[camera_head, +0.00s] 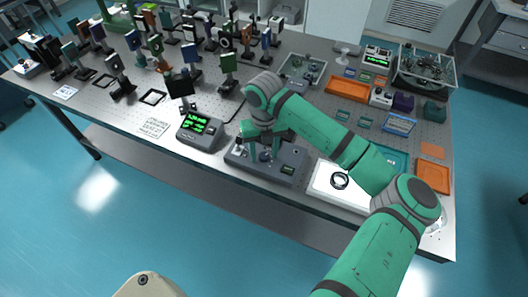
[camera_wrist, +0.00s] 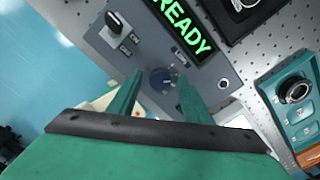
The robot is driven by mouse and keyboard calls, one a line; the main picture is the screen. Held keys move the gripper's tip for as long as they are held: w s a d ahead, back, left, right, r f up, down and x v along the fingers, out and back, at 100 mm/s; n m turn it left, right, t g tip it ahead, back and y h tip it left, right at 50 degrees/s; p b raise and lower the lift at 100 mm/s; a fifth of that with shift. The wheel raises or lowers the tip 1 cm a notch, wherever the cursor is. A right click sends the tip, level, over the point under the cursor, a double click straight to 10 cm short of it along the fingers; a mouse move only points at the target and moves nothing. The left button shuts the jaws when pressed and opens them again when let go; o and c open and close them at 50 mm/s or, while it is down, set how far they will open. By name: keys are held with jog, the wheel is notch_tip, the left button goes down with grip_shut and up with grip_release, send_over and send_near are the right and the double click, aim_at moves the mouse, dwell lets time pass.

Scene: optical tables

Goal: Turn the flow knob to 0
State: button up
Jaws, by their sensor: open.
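A grey control box (camera_head: 240,160) sits at the front edge of the table, below my arm. Labels by the black knob are too small to read, so I cannot tell which knob is the flow knob. My gripper (camera_wrist: 157,92) is open, with its fingers on either side of the blue knob; contact is unclear. It also shows over the box in the head view (camera_head: 264,151).
A grey meter (camera_head: 201,132) with a green display stands left of the box. A white tray (camera_head: 325,190) with a black ring lies to the right. Several optic mounts crowd the back left. A teal device with a black dial (camera_wrist: 297,91) shows in the wrist view.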

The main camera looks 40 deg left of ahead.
jog(key=shift+c, duration=0.4)
jog(key=c, duration=1)
jog(key=shift+n, duration=0.4)
jog(key=n, duration=0.2)
jog(key=shift+w+n, duration=0.1)
jog(key=shift+n, duration=2.5)
jog(key=o, duration=1.1)
